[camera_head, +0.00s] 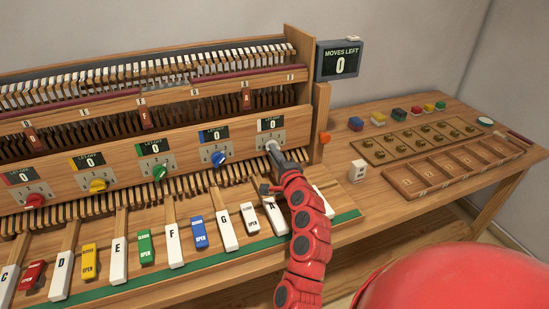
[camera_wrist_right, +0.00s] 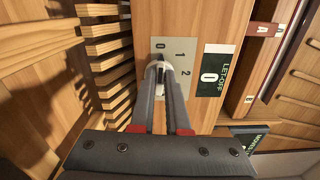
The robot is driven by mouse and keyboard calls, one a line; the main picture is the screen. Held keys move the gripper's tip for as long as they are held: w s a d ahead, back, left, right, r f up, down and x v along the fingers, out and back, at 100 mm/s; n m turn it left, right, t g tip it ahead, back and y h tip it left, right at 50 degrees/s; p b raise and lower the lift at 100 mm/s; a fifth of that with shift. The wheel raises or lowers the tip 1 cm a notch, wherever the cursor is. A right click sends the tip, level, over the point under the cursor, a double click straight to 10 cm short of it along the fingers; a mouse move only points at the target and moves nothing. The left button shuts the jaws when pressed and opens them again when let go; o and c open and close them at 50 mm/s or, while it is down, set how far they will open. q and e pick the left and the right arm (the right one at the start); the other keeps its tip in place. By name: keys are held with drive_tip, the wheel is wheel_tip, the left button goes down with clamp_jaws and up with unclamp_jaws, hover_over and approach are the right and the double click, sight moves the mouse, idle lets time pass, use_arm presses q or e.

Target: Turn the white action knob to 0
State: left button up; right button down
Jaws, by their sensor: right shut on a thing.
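The white knob (camera_head: 272,146) sits below the rightmost let-off display (camera_head: 271,125), which reads 0. In the right wrist view the white knob (camera_wrist_right: 156,72) is on a grey plate (camera_wrist_right: 176,50) marked 0, 1, 2, and its dark pointer is partly hidden by my fingers. My right gripper (camera_head: 276,152) reaches up to the panel and is shut on the white knob; it also shows in the right wrist view (camera_wrist_right: 158,76). The let-off display (camera_wrist_right: 211,71) there reads 0 too. My left gripper is not in view.
Red (camera_head: 34,200), yellow (camera_head: 97,186), green (camera_head: 160,172) and blue (camera_head: 218,158) knobs line the panel to the left. Lettered keys (camera_head: 173,245) lie below. A moves-left screen (camera_head: 346,60) reads 0. A wooden tray (camera_head: 455,168) is on the right table.

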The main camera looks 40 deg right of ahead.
drive_tip(key=shift+n, duration=0.5)
drive_tip(key=c, duration=0.9)
unclamp_jaws()
drive_tip(key=shift+s, duration=0.15)
